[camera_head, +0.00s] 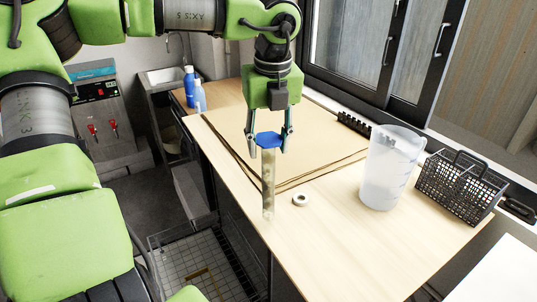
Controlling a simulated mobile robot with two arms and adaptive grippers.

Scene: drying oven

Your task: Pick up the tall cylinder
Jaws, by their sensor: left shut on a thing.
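The tall cylinder (268,185) is a narrow, clear tube with a blue cap at its top. It hangs upright below my left gripper (268,143), near the left edge of the wooden table (330,250). The gripper points down and its two fingers are shut on the cylinder around the blue cap. I cannot tell for certain how far the cylinder's lower end is from the table. My right gripper does not show.
A white ring (300,200) lies right of the cylinder. A translucent pitcher (388,170) and a black basket (460,187) stand farther right. Blue bottles (199,97) stand at the back left. A brown board (310,150) lies behind. The table's front is clear.

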